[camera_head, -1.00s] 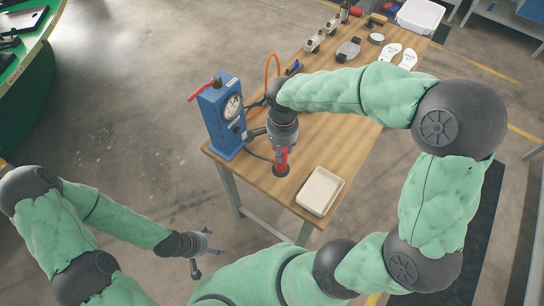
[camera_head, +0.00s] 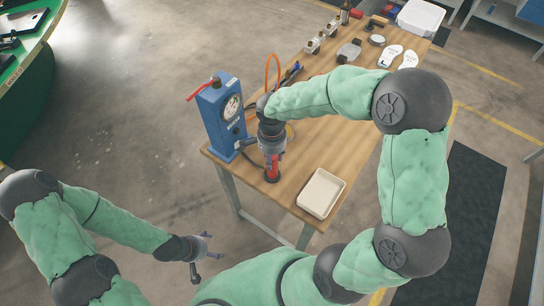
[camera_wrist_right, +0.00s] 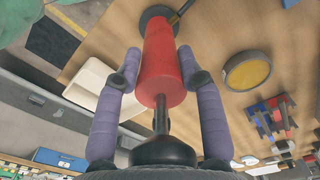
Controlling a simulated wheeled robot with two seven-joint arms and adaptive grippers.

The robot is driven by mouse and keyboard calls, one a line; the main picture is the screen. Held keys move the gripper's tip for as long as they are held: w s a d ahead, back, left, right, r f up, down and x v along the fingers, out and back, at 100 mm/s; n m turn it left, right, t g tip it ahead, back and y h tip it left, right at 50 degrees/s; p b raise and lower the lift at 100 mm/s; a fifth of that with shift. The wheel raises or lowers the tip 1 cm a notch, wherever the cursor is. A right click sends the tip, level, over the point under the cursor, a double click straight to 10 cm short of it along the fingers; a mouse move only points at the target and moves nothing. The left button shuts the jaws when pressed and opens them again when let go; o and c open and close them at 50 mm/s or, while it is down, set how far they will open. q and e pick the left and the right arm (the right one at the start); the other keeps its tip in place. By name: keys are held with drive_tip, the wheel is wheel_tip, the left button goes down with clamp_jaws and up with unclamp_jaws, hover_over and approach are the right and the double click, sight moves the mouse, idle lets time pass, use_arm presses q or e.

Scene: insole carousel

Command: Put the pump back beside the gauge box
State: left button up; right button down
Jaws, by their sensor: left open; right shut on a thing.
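The pump is a red cylinder (camera_wrist_right: 165,62) with a dark round base and a dark rod. It stands upright near the table's left edge, just right of the gauge box, and its red body also shows in the head view (camera_head: 272,168). The blue gauge box (camera_head: 223,115) has a round dial and a red lever on top. My right gripper (camera_wrist_right: 160,72) is shut on the pump, with its purple fingers on either side of the red body. My left gripper (camera_head: 205,246) is open and empty, away from the table at lower left.
A white tray (camera_head: 320,193) lies on the wooden table (camera_head: 318,155) close to the pump. An orange hose (camera_head: 273,70) rises behind my right wrist. White insoles (camera_head: 390,56), a bin (camera_head: 420,16) and small parts are at the far end. A yellow-topped disc (camera_wrist_right: 247,72) lies nearby.

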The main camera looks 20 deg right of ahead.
drive_tip(key=shift+f, duration=0.15)
drive_tip(key=c, duration=0.8)
unclamp_jaws()
wheel_tip(320, 180, up, 12)
drive_tip(key=shift+r+p, duration=0.2)
drive_tip(key=shift+p, duration=1.05)
